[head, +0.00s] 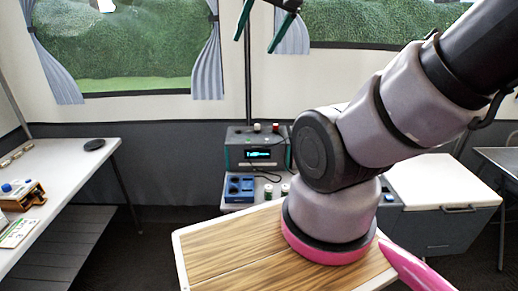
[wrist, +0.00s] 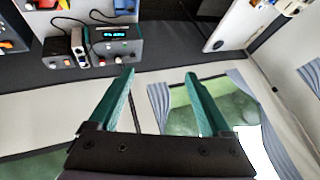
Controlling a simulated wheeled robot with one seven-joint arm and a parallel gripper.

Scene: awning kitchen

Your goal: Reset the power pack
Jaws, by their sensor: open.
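The likely power pack is a grey and teal box (head: 236,152) with a lit display, on a small stand against the back wall. Red and white knobs or buttons show on top of it, and a dark cable runs down its front. It appears upside down at the upper left of the wrist view (wrist: 130,48). My gripper (head: 254,45) is open at the top of the head view, above the box and apart from it. Its green fingers (wrist: 158,76) are spread and empty in the wrist view.
A blue tray (head: 232,195) and small white-topped items sit in front of the box. A wood-topped table (head: 220,250) fills the near middle, with a white table (head: 75,165) at left and a grey cooler-like chest (head: 440,185) at right. My arm covers the middle right.

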